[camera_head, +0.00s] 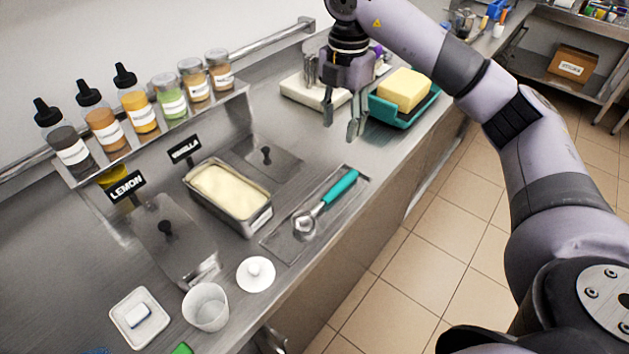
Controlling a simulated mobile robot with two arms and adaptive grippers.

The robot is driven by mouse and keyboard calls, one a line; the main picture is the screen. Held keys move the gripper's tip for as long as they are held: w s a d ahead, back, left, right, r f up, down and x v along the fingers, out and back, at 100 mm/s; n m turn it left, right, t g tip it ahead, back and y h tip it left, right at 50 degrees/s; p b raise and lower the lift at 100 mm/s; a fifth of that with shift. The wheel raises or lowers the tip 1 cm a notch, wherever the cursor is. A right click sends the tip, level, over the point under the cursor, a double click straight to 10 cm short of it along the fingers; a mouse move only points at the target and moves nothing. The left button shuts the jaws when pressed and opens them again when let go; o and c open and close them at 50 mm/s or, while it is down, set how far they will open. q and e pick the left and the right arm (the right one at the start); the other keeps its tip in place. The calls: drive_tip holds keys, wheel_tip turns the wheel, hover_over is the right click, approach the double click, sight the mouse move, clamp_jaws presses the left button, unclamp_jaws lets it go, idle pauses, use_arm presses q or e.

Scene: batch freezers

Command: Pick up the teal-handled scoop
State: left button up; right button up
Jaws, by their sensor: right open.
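The teal-handled scoop (340,187) lies in a shallow metal tray (281,243) set in the steel counter. Its metal bowl points toward the lower left and its teal handle toward the upper right. My right gripper (342,130) is open and empty, pointing down above the counter. In the picture it is above the handle end of the scoop and apart from it, near the teal butter tray. My left gripper is not in view.
A teal tray (405,119) with a yellow block (404,90) is close right of my gripper. A pale board (303,92) lies behind it. A tub of vanilla (231,192) sits left of the scoop. A white lid (256,274) and cup (206,307) stand nearer.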

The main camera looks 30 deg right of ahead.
hover_over(338, 186)
wheel_tip(338, 186, down, 7)
drive_tip(key=f, duration=0.2)
drive_tip(key=shift+d+f, duration=0.35)
drive_tip(key=shift+f, duration=0.05)
drive_tip(key=shift+s+f, duration=0.1)
drive_tip(key=shift+f, duration=0.8)
drive_tip(key=f+p, duration=0.1)
drive_tip(key=f, duration=0.1)
drive_tip(key=a+f+p, duration=0.1)
drive_tip(key=f, duration=0.1)
drive_tip(key=shift+f, duration=0.2)
drive_tip(key=shift+d+f, duration=0.1)
drive_tip(key=shift+f, duration=0.2)
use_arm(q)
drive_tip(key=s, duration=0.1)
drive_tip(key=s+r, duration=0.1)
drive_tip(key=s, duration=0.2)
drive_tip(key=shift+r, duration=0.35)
use_arm(e)
drive_tip(key=shift+c, duration=0.3)
